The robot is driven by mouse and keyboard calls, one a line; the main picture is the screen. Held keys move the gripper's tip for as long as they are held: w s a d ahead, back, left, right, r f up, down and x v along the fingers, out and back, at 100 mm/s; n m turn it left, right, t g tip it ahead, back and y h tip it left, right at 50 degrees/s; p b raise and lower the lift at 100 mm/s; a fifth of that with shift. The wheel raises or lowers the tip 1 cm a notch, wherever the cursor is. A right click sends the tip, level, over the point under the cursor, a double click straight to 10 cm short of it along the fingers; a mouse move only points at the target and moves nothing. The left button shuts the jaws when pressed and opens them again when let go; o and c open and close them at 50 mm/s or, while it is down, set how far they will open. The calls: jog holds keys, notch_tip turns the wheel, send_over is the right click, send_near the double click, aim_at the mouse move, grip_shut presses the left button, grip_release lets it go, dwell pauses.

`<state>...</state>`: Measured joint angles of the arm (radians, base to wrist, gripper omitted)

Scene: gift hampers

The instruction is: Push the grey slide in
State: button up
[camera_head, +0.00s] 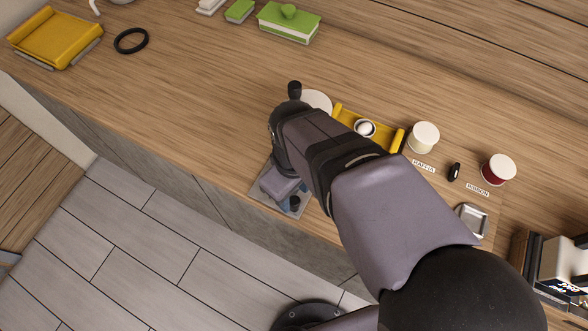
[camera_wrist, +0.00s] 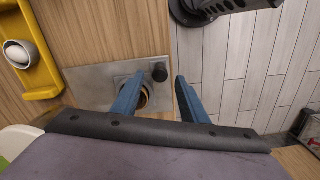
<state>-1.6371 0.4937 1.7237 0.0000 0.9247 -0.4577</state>
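A grey metal plate (camera_wrist: 90,84) lies at the table's front edge, with a round, ringed opening (camera_wrist: 144,98) and a black knob (camera_wrist: 160,72). I take it to be the grey slide's fixture; which part slides, I cannot tell. It also shows in the head view (camera_head: 261,193), mostly under my arm. My gripper (camera_wrist: 158,78) is open, its two blue fingers apart, with the knob between the tips in the picture. I cannot tell whether they touch it. The left finger hides part of the opening.
A yellow tray (camera_head: 346,115) holding a small round white item (camera_head: 365,128) stands behind my arm. A white spool (camera_head: 424,136) and a red-and-white spool (camera_head: 497,170) stand to the right. A black ring (camera_head: 131,41) lies far left. The table left of the plate is clear.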

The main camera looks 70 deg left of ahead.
aim_at(294, 200)
jog(key=shift+f+p, duration=0.5)
jog(key=shift+f, duration=1.65)
